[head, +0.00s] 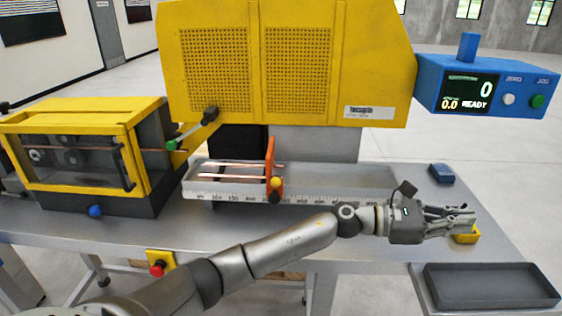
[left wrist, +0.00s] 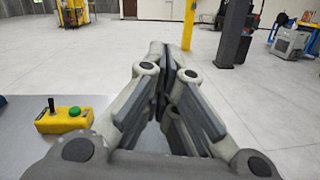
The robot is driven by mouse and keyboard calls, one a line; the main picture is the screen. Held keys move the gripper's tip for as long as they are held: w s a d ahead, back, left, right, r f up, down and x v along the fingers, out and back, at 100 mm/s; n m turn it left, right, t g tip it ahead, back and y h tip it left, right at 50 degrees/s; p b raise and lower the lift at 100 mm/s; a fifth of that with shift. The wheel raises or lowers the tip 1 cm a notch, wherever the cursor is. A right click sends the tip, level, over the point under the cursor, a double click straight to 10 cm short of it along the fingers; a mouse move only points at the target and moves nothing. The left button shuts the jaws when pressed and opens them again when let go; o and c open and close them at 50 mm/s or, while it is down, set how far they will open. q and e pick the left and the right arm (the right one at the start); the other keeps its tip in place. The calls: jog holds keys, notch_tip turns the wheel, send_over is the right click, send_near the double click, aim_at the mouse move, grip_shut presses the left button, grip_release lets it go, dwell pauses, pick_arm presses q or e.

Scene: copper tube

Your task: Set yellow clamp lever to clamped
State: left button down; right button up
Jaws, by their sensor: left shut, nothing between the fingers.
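A small yellow ball knob (head: 277,183) sits on an upright orange stop (head: 270,160) on the ruled rail. It is the likeliest yellow clamp lever, but its setting is too small to tell. My left arm crosses the front of the table, and my left gripper (head: 470,212) is at the table's right end, well to the right of that knob. In the left wrist view, the left gripper (left wrist: 172,58) is shut with its fingers together and nothing between them. My right gripper is not in view.
A yellow control box (head: 466,236) is by my left gripper; its green button and black stick show in the left wrist view (left wrist: 64,120). Copper tubes (head: 230,165) lie by the rail (head: 240,190). A dark tray (head: 490,286) is front right. A yellow machine (head: 290,60) stands behind.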

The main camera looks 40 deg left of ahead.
pick_arm(q)
jog(key=w+a+r+m+g+y, duration=0.1)
jog(key=w+a+m+g+y, duration=0.15)
jog(key=a+m+y, duration=0.5)
jog(key=w+a+r+m+g+y, duration=0.1)
jog(key=a+m+g+y, duration=0.2)
jog(key=a+m+y, duration=0.7)
notch_tip(320, 180, up, 10)
jog(key=g+y, duration=0.1)
send_over(277, 180)
jog(key=w+a, duration=0.2)
jog(key=w, duration=0.4)
jog(key=shift+n, duration=0.35)
jog(key=p+x, duration=0.1)
jog(key=x, duration=0.2)
jog(key=p+x, duration=0.1)
jog(key=x, duration=0.2)
jog(key=p+x, duration=0.1)
jog(key=x, duration=0.2)
jog(key=shift+s+f+p, duration=0.35)
jog(key=s, duration=0.1)
jog(key=s+d+f+p, duration=0.1)
jog(key=s, duration=0.1)
jog(key=shift+d+f, duration=0.15)
jog(key=shift+f, duration=0.15)
